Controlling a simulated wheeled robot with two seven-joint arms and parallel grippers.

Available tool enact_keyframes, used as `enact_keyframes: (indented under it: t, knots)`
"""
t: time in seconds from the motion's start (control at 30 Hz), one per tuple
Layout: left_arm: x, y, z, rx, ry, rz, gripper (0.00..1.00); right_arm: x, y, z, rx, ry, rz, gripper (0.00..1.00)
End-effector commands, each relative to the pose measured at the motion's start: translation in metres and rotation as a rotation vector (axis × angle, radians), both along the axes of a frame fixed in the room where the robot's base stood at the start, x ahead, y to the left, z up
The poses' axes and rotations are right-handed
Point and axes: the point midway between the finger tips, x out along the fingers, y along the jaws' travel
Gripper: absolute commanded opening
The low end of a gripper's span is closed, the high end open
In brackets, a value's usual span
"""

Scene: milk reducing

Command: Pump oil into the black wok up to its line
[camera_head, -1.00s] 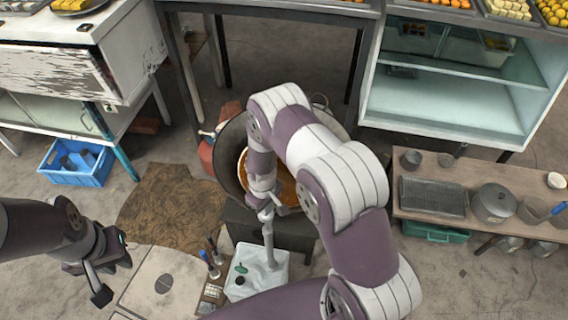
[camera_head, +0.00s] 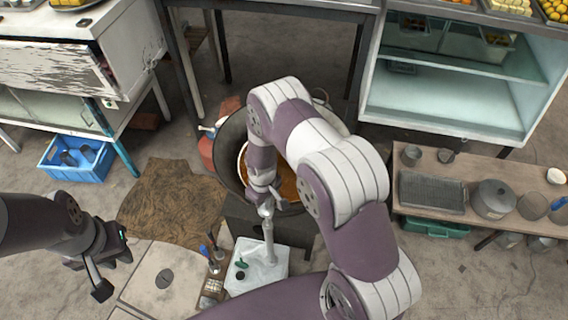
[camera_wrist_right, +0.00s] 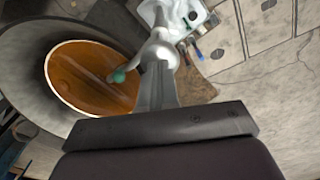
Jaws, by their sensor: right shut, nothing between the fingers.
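The black wok (camera_head: 229,158) stands in the middle, partly hidden behind my right arm, with orange-brown oil (camera_head: 288,184) in it. The wok (camera_wrist_right: 28,48) and oil (camera_wrist_right: 85,80) also show in the right wrist view. A silver pump (camera_head: 269,240) rises from a white container (camera_head: 244,254) in front of the wok. My right gripper (camera_head: 264,190) is shut and empty, close above the pump's head; its fingertips are hard to see and contact is unclear. The pump (camera_wrist_right: 158,62) lies straight ahead in the wrist view. The wok's line cannot be made out. My left gripper (camera_head: 112,272) is away at the left.
A low bench (camera_head: 432,165) with pots is at right, a blue crate (camera_head: 75,172) at left.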

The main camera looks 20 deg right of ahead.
Motion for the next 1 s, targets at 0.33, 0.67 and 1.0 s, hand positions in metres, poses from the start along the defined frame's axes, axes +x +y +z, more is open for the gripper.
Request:
enact_keyframes:
  t: [0.33, 0.67, 1.0]
  knots:
    - [0.0, 0.0, -0.021, 0.0, 0.0, 0.0, 0.23, 0.0, 0.0, -0.025, 0.0, 0.001, 0.0, 0.0]
    - [0.0, 0.0, -0.037, 0.0, 0.0, 0.0, 0.23, 0.0, 0.0, -0.044, 0.0, 0.0, 0.0, 0.0]
    - [0.0, 0.0, -0.054, 0.0, 0.0, 0.0, 0.23, 0.0, 0.0, -0.065, 0.0, 0.001, 0.0, 0.0]
